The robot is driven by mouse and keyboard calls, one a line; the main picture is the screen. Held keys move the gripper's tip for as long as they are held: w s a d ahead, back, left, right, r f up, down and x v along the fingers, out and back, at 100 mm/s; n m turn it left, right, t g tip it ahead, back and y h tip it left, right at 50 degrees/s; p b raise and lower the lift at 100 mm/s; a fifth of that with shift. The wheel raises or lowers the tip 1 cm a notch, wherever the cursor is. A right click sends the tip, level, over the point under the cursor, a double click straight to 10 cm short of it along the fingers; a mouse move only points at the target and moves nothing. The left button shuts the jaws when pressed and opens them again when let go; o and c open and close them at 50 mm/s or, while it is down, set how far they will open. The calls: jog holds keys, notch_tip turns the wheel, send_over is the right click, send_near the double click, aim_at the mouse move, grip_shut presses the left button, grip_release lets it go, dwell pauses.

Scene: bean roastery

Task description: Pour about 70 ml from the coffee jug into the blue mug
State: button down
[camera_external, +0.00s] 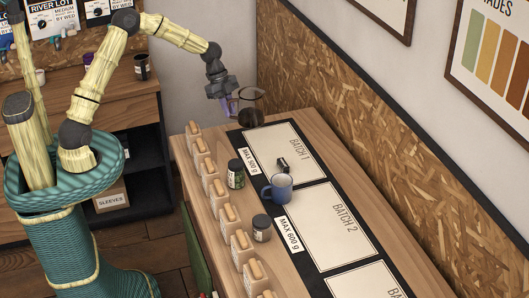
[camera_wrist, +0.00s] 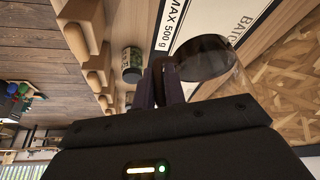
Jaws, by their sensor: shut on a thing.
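The coffee jug (camera_external: 251,107) is a clear glass vessel with dark liquid in it. My gripper (camera_external: 231,104) is shut on it, at its left side, near the far end of the wooden counter. In the wrist view the jug (camera_wrist: 205,60) shows beyond the shut fingers (camera_wrist: 167,82). The external view does not clearly show whether the jug touches the counter. The blue mug (camera_external: 279,187) stands upright on the counter, nearer the camera than the jug, by the border between the batch 1 and batch 2 panels. Its inside cannot be made out.
A green-labelled jar (camera_external: 236,174) stands left of the mug, and a dark-lidded jar (camera_external: 262,228) stands nearer. A small black object (camera_external: 283,164) lies just behind the mug. A chipboard wall (camera_external: 345,120) bounds the right.

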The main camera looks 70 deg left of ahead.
jog(key=s+d+n+t+y+p, duration=0.15)
jog(key=d+n+p, duration=0.45)
jog(key=d, duration=1.6)
jog(key=s+d+n+t+y+p, duration=0.1)
jog(key=s+d+n+p, duration=0.15)
jog(key=d+p, duration=1.35)
jog(key=d+f+b, duration=0.1)
jog(key=f+b, duration=0.1)
jog(key=d+f+b, duration=0.3)
jog(key=d+b, duration=0.1)
jog(key=shift+w+d+f, duration=0.25)
jog(key=shift+w+f, duration=0.1)
jog(key=shift+f, duration=0.05)
jog(key=shift+r, duration=0.15)
